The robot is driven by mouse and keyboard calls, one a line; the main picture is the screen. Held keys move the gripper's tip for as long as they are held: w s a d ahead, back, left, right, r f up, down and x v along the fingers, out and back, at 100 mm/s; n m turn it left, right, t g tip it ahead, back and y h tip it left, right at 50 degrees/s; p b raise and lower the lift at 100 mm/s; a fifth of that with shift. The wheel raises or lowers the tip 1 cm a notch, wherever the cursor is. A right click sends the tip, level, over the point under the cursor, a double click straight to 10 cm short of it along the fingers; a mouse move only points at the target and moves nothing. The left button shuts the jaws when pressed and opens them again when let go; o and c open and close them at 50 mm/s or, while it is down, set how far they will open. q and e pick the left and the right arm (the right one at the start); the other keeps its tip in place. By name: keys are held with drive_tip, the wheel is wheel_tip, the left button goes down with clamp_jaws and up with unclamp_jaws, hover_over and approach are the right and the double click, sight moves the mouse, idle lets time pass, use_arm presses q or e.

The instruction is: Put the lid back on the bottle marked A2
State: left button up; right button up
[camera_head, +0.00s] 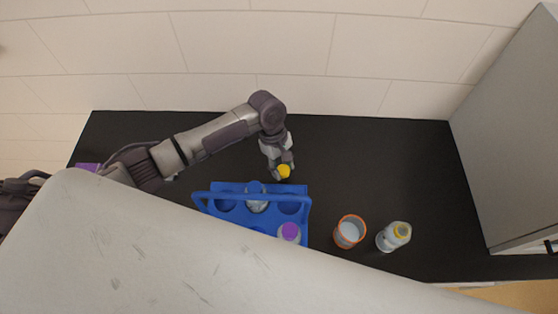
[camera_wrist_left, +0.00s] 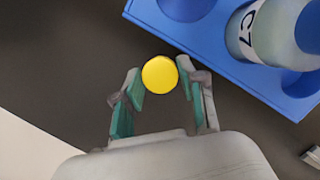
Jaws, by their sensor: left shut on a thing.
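My left gripper (camera_head: 280,165) is shut on a yellow lid (camera_head: 285,171), above the dark worktop just behind the blue carrier. In the left wrist view the round yellow lid (camera_wrist_left: 160,74) sits between the fingertips of the gripper (camera_wrist_left: 162,80). A pale bottle (camera_head: 390,238) with yellow at its top stands on the worktop at the right, well apart from the gripper. Its marking cannot be read, and I cannot tell whether its mouth is open. My right gripper is not in view.
The blue carrier (camera_head: 232,214) holds a blue-topped bottle marked C7 (camera_wrist_left: 242,42) and a purple-topped bottle (camera_head: 290,233). An orange-rimmed cup (camera_head: 349,232) stands between the carrier and the pale bottle. A grey cabinet (camera_head: 510,130) bounds the right. The worktop behind the cup is clear.

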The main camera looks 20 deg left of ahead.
use_arm(q)
drive_tip(key=s+d+r+p, duration=0.1)
drive_tip(key=s+d+r, duration=0.2)
drive_tip(key=d+r, duration=0.3)
drive_tip(key=shift+d+r+p, duration=0.15)
drive_tip(key=shift+d+p, duration=0.15)
drive_tip(key=shift+d, duration=1.85)
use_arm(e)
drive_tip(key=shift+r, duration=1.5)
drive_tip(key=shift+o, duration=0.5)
